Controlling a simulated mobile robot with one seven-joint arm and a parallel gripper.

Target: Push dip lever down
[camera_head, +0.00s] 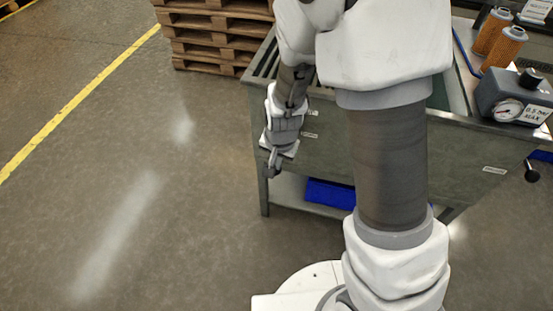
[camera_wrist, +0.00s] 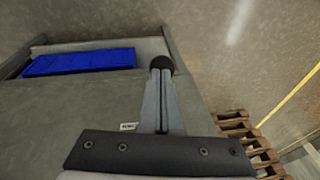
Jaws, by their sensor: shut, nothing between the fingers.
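My gripper (camera_head: 273,166) points down in front of the left end of the bench front in the head view. Its fingers are shut with nothing between them; the wrist view also shows the fingers (camera_wrist: 161,98). A black ball knob (camera_wrist: 162,62) shows right at the fingertips in the wrist view, seemingly a lever knob. The fingers hide any shaft, and I cannot tell whether they touch it. Another black ball-ended lever (camera_head: 532,175) sticks out at the right of the bench front, apart from my gripper.
The green-grey bench (camera_head: 460,150) carries orange filter cartridges (camera_head: 502,47) and a gauge box (camera_head: 515,97). A blue bin (camera_head: 330,194) sits on its lower shelf. Stacked pallets (camera_head: 215,35) stand behind. The floor to the left is clear.

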